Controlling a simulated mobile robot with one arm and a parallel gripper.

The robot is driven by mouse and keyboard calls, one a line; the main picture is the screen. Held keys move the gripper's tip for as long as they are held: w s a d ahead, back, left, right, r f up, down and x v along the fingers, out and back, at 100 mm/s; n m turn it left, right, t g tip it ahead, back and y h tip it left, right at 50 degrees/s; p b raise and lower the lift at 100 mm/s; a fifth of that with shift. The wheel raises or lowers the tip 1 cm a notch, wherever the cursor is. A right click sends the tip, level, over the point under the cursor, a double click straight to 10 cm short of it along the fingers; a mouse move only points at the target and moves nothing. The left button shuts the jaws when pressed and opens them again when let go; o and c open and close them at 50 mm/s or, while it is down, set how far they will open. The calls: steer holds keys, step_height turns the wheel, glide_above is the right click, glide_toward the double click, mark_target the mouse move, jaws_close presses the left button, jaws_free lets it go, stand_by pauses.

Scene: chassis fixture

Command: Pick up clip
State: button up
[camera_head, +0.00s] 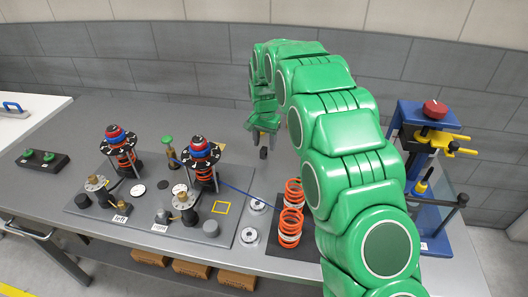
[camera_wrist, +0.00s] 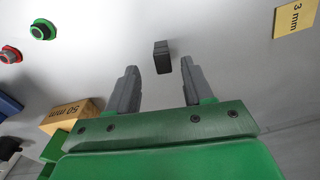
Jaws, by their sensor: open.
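A small black block (camera_wrist: 162,57), which I take to be the clip, lies on the grey table. In the wrist view it sits just ahead of and between my two grey fingertips. My gripper (camera_wrist: 157,78) is open, with nothing held between its fingers. In the head view my green arm reaches over the table and my gripper (camera_head: 264,131) points down. The same dark block (camera_head: 263,153) shows just below the fingers there. I cannot tell the exact height of the fingers above it.
A 50 mm block (camera_wrist: 70,116) lies beside my left finger in the wrist view, and a yellow 3 mm tag (camera_wrist: 296,19) is at upper right. In the head view, orange springs (camera_head: 291,213), a blue press (camera_head: 424,150) and a fixture plate (camera_head: 90,217) with two spring assemblies stand around.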

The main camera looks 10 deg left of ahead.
mark_target(263, 148)
steer(key=f, duration=0.4)
steer(key=shift+s+a+f, duration=0.1)
steer(key=shift+a, duration=0.1)
steer(key=shift+c, duration=0.3)
jaws_close()
